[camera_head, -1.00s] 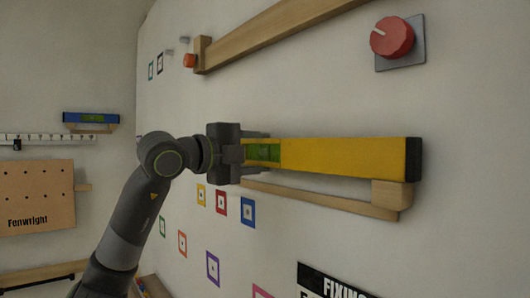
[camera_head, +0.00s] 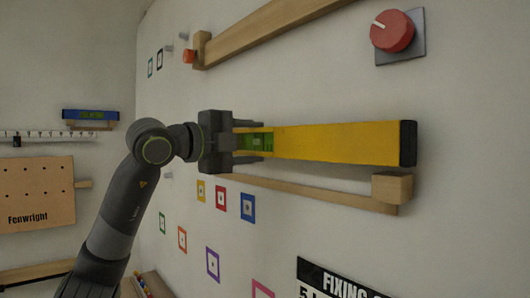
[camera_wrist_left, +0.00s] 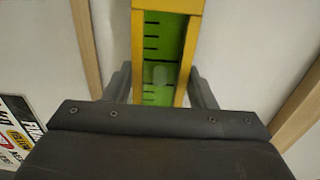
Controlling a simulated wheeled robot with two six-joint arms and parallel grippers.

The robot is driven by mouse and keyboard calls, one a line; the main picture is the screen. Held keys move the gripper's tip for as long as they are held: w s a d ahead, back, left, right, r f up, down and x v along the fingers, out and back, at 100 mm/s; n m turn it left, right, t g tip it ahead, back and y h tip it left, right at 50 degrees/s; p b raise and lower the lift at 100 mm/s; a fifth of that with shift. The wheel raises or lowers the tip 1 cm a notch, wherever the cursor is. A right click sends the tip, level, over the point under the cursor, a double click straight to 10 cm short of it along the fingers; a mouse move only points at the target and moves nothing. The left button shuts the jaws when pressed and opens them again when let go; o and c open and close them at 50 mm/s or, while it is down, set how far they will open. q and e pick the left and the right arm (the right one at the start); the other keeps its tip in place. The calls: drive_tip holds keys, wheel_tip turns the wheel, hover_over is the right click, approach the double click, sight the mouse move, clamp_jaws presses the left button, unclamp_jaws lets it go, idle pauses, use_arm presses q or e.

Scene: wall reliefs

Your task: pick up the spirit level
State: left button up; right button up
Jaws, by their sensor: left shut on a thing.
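The yellow spirit level (camera_head: 335,143) has a black end cap and a green vial window. My left gripper (camera_head: 250,142) is shut on it around the green vial. The level is held roughly horizontal, a little above and apart from the wooden wall ledge (camera_head: 310,191) with its end block (camera_head: 392,187). In the left wrist view the level (camera_wrist_left: 195,60) runs up between the two fingers of the left gripper (camera_wrist_left: 162,85), the green vial facing the camera. My right gripper is not in view.
A wooden rail (camera_head: 270,32) and a red knob (camera_head: 392,31) are on the wall above. Coloured square markers (camera_head: 220,204) and a black sign (camera_head: 335,281) are below. A blue level (camera_head: 90,115) rests on a ledge on the far left wall.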

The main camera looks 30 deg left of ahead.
use_arm(q)
drive_tip(key=b+v, duration=0.7)
drive_tip(key=v, duration=0.6)
drive_tip(key=shift+s, duration=0.3)
idle(0.3)
